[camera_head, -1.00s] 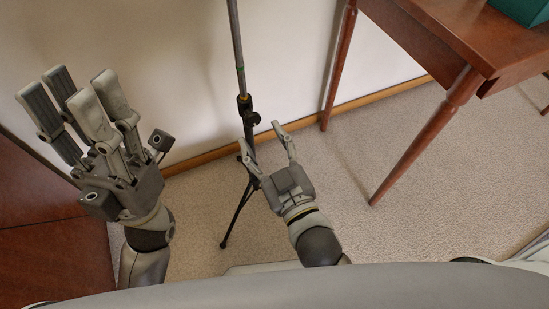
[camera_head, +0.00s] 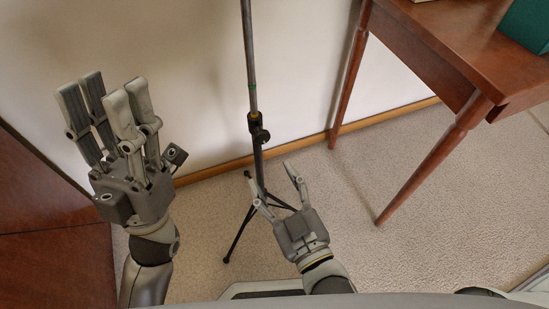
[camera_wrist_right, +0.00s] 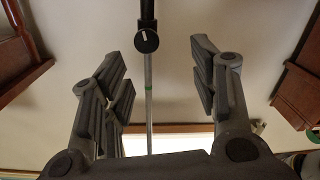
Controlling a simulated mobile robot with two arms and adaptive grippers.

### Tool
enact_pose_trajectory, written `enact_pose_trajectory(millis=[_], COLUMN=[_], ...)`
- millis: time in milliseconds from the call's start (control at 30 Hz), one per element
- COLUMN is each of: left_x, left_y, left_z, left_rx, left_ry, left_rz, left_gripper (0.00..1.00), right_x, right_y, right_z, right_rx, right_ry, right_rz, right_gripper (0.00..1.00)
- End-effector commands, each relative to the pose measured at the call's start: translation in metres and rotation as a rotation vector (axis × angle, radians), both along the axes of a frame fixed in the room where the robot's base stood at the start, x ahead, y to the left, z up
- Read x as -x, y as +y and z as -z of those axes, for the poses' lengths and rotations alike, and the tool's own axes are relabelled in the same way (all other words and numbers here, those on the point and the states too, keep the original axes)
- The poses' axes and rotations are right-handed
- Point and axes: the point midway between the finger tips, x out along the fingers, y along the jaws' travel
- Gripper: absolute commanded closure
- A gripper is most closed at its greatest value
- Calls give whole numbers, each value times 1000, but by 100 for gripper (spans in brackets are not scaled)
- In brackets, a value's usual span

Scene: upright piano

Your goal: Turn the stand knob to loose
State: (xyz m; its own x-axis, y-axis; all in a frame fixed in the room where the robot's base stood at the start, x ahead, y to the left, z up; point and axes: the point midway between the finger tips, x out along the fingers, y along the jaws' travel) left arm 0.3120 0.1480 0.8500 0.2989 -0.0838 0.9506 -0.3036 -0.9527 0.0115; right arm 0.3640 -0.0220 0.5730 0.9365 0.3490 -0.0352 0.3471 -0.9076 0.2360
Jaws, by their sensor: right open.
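The stand is a thin upright pole (camera_head: 250,70) on dark tripod legs (camera_head: 238,232), in front of the wall. Its dark knob (camera_head: 264,134) sticks out to the right of the clamp collar. In the right wrist view the round knob (camera_wrist_right: 147,41) shows a white pointer line, near the top between the fingers. My right gripper (camera_head: 268,170) is open and empty, just below the knob in the head view and apart from it; its fingers (camera_wrist_right: 156,62) are spread in the wrist view. My left gripper (camera_head: 101,94) is open and empty, off to the left.
A reddish-brown wooden table (camera_head: 450,45) stands at the right, with its legs on the carpet (camera_head: 350,220). A green box (camera_head: 526,25) is on it. Brown wooden furniture (camera_head: 55,250) stands at the left. The carpet between is clear apart from the stand.

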Motion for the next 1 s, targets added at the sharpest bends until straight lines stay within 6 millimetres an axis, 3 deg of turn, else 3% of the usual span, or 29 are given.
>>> enact_pose_trajectory(millis=[167, 400, 733, 1000], left_x=[-48, -97, -114, -124], left_y=[-10, -17, -18, -17], left_z=[12, 55, 85, 111], left_rx=[-83, -184, -234, -276], left_ry=[262, 602, 774, 928], left_rz=[-14, -32, -40, -48], left_gripper=[61, 61, 61, 61], right_x=[3, 0, -8, -51], right_y=[16, -2, -13, 1], right_z=[8, 6, -4, -5], right_rx=[39, 39, -1, -1], right_ry=[58, 20, -42, -43], right_rz=[-50, 10, 43, 43], right_gripper=[45, 45, 45, 45])
